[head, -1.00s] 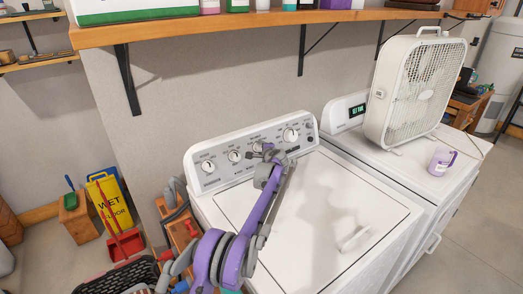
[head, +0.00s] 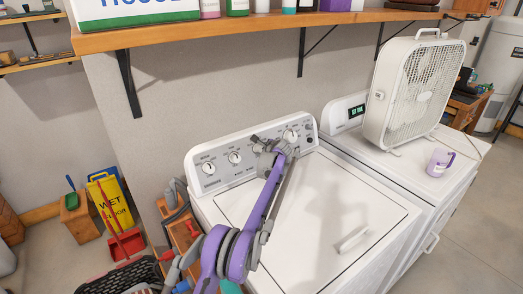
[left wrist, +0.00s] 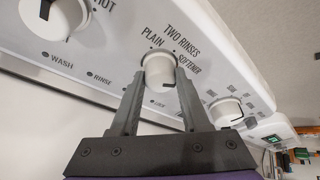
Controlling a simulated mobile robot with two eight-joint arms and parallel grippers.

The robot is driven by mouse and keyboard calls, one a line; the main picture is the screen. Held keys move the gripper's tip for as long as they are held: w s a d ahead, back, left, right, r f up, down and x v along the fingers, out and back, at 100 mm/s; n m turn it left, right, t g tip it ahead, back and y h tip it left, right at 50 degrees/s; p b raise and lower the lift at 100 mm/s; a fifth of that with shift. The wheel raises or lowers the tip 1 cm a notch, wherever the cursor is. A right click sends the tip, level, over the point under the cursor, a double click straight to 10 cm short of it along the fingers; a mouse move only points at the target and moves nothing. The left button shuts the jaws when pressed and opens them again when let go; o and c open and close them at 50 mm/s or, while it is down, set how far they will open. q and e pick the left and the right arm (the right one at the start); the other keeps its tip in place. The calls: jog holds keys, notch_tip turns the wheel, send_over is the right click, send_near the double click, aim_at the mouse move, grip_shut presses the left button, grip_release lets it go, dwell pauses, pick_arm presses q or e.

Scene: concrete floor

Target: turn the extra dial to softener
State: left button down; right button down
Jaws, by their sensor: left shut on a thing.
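The extra dial (left wrist: 159,68) is a white round knob on the washer's sloped control panel, with the words PLAIN, TWO RINSES and SOFTENER printed around its upper side. My left gripper (left wrist: 158,88) is shut on this dial, with one grey finger on each side of it. SOFTENER is at the dial's right. A dark mark shows low on the dial, but I cannot tell its exact setting. In the head view my left gripper (head: 262,142) is at the panel and largely hides the dial. My right gripper is not in view.
Other knobs (head: 208,168) sit on the panel to the left and right. The white washer lid (head: 330,215) lies below my arm. A wooden shelf (head: 270,28) runs above.

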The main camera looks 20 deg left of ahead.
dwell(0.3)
pick_arm(q)
jog(key=shift+c, duration=1.9)
grip_release()
jog(key=shift+d, duration=0.1)
jog(key=shift+s+d+r, duration=0.15)
jog(key=shift+s+d, duration=0.1)
jog(key=b+v, duration=0.2)
jog(key=v, duration=0.8)
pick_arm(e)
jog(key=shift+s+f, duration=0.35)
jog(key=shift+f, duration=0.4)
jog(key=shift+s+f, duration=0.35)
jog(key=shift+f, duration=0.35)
pick_arm(q)
jog(key=shift+a+r, duration=0.1)
